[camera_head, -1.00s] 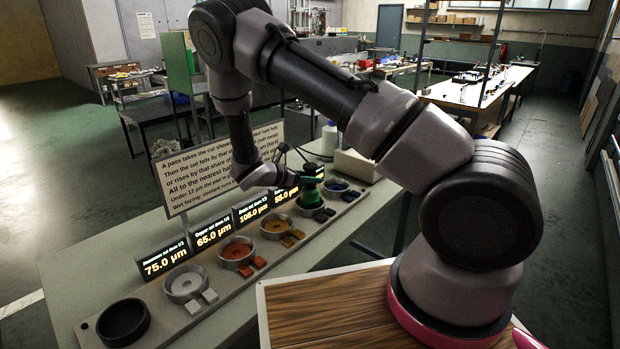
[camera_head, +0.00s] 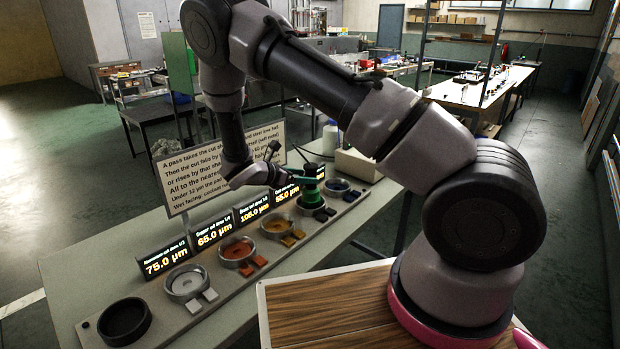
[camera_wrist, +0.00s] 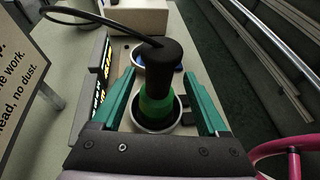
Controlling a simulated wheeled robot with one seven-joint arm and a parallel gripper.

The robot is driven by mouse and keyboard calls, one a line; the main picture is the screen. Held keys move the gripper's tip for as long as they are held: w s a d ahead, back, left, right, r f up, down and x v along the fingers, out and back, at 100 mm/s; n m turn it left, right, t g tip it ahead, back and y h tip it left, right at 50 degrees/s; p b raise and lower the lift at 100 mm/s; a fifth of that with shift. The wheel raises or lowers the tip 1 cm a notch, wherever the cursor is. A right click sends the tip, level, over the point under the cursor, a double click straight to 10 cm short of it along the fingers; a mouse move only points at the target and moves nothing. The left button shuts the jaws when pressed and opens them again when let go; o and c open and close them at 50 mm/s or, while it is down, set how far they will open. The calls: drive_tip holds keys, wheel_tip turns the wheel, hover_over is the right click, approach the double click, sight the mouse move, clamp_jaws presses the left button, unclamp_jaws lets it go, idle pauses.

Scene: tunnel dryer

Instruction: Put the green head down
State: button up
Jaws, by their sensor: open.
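The green head (camera_head: 311,195) stands upright in a round cup on the grey rail, at the right part of the row. In the wrist view the green head (camera_wrist: 160,103) sits inside the cup's rim (camera_wrist: 172,127), with its black upper part and a black cable rising from it. My gripper (camera_wrist: 163,85) is open, its two teal fingers on either side of the head with gaps visible. In the head view my gripper (camera_head: 303,180) is at the head's upper part, and its fingers are small there.
Along the rail (camera_head: 222,291) stand an empty black cup (camera_head: 124,321), a pale cup (camera_head: 186,284), an orange cup (camera_head: 237,251), a yellow cup (camera_head: 277,226) and a blue cup (camera_head: 337,187). Display blocks (camera_head: 167,258) and a sign (camera_head: 225,165) stand behind. A beige box (camera_head: 357,165) is beyond.

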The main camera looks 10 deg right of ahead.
drive_tip(key=v, duration=0.9)
drive_tip(key=s+d+r+m+g+y, duration=0.3)
drive_tip(key=s+d+r+m+y, duration=0.25)
drive_tip(key=r, duration=0.45)
drive_tip(key=s+d+r+m+g+y, duration=0.2)
drive_tip(key=s+d+r+m, duration=0.2)
drive_tip(key=d+r+m, duration=0.4)
drive_tip(key=s+d+r+m+t+y, duration=0.2)
drive_tip(key=s+r+m+t+y, duration=0.4)
drive_tip(key=s+r+m, duration=0.8)
drive_tip(key=shift+v, duration=1.2)
drive_tip(key=shift+a+y, duration=0.1)
drive_tip(key=shift+y, duration=0.15)
